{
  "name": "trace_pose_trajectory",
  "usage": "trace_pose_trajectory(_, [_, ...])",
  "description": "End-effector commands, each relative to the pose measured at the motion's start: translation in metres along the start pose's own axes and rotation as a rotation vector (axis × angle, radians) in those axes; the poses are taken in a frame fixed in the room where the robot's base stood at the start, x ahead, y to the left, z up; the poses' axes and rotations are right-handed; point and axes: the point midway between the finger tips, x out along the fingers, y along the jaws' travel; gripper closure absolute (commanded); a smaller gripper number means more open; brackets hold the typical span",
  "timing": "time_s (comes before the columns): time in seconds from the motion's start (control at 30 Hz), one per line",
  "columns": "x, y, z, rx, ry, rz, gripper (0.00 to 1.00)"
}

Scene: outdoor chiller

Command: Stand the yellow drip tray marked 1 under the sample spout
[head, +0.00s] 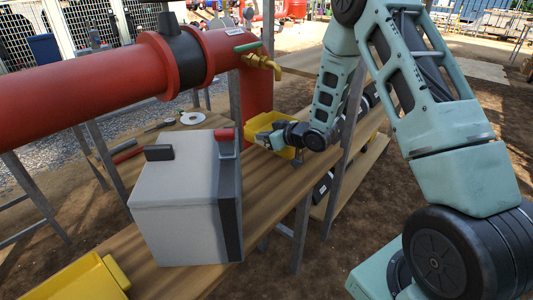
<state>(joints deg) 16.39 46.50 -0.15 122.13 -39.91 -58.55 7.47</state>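A yellow tray (254,124) sits on the wooden bench at the foot of the red pipe, below and close to the brass sample spout (262,62) with its green lever. I cannot see whether it is directly under the outlet. A second yellow tray (88,281) is at the lower left, partly cut off by the picture edge. No number is readable on either tray. My gripper (269,136) is at the near right side of the tray by the pipe, its fingers over or against that tray. The fingers are too small to tell whether they grip it.
A grey box (175,200) with a dark handle and red latch stands on the bench (190,283) between the two trays. The thick red pipe (85,83) runs above the bench. A white disc (192,118) and tools lie behind. A metal post (346,140) stands near my arm.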

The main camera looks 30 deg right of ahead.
Motion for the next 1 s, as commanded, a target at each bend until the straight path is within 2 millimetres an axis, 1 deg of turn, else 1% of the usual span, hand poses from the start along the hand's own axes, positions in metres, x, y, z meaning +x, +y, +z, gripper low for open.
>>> trace_pose_trajectory(0.03, [0.005,-0.001,0.011,0.000,-0.001,-0.001,1.00])
trace_pose_trajectory(0.1, [0.008,-0.001,0.019,-0.001,0.000,-0.001,1.00])
trace_pose_trajectory(0.33, [0.015,0.000,0.035,-0.002,0.002,0.000,1.00])
trace_pose_trajectory(0.5, [0.024,-0.001,0.057,-0.002,0.001,-0.001,1.00])
trace_pose_trajectory(0.57, [0.026,-0.001,0.061,-0.002,0.002,0.000,1.00])
trace_pose_trajectory(0.8, [0.026,0.000,0.060,-0.003,0.003,0.000,1.00])
trace_pose_trajectory(0.9, [0.027,0.000,0.064,-0.003,0.003,0.000,1.00])
trace_pose_trajectory(0.93, [0.027,-0.001,0.064,-0.002,0.001,0.000,0.94])
trace_pose_trajectory(0.97, [0.027,-0.001,0.064,-0.002,0.001,0.000,0.85])
trace_pose_trajectory(1.0, [0.027,-0.001,0.063,-0.002,0.001,0.000,0.75])
